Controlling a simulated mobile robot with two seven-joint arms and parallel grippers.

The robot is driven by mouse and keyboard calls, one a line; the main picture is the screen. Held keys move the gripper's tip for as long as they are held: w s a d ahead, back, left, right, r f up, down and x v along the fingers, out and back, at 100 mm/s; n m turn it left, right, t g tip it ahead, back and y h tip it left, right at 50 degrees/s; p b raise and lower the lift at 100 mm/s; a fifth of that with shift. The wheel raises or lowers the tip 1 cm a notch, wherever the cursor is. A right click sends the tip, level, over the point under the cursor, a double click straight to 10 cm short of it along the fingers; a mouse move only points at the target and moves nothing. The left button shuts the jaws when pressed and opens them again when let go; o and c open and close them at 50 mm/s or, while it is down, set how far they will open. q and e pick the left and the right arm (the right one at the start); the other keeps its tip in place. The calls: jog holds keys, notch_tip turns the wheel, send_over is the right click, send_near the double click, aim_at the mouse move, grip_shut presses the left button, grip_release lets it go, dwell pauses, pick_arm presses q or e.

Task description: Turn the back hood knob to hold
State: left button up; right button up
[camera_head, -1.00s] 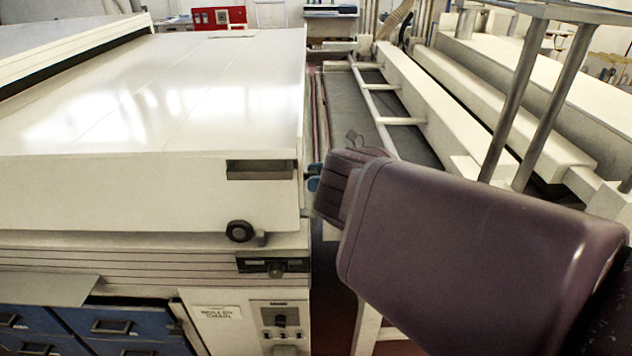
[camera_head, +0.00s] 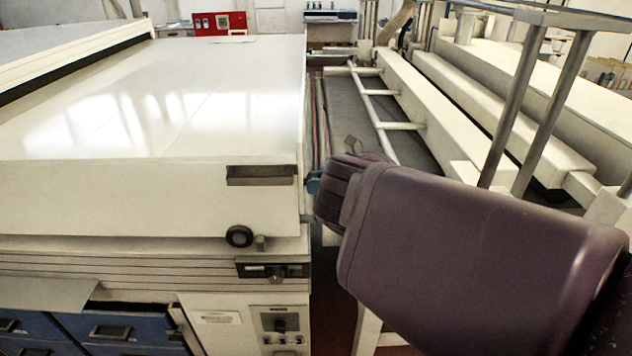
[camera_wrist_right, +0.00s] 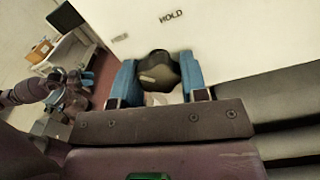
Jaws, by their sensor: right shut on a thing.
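The knob (camera_wrist_right: 160,68) is dark and rounded and sits on a white panel in the right wrist view. The blue fingers of my right gripper (camera_wrist_right: 156,78) stand on either side of it, shut on it. The word HOLD (camera_wrist_right: 171,17) is printed on the panel above the knob, with a fainter label (camera_wrist_right: 120,37) to its left. Which label the knob points to, I cannot tell. In the head view my right gripper (camera_head: 313,185) shows only a bit of blue beside the white hood's (camera_head: 200,110) right side; the knob is hidden there.
A black round part (camera_head: 239,236) is on the hood's front face, below a dark recessed handle (camera_head: 260,175). Blue drawers (camera_head: 120,330) lie below.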

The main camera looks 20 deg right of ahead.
jog(key=m+p, duration=0.1)
jog(key=m, duration=0.2)
jog(key=shift+s+m, duration=0.1)
jog(key=shift+m, duration=0.3)
jog(key=m+p, duration=0.1)
jog(key=m, duration=0.2)
jog(key=shift+m+p, duration=0.3)
jog(key=m+p, duration=0.1)
jog(key=m, duration=0.3)
jog(key=shift+m, duration=0.3)
jog(key=m, duration=0.3)
pick_arm(q)
jog(key=shift+s+r, duration=0.25)
jog(key=shift+r, duration=0.4)
jog(key=shift+s+r, duration=0.25)
jog(key=shift+r, duration=0.4)
pick_arm(e)
jog(key=shift+m, duration=1.1)
pick_arm(q)
jog(key=shift+r, duration=0.1)
pick_arm(e)
jog(key=o, duration=0.9)
jog(key=shift+r, duration=0.1)
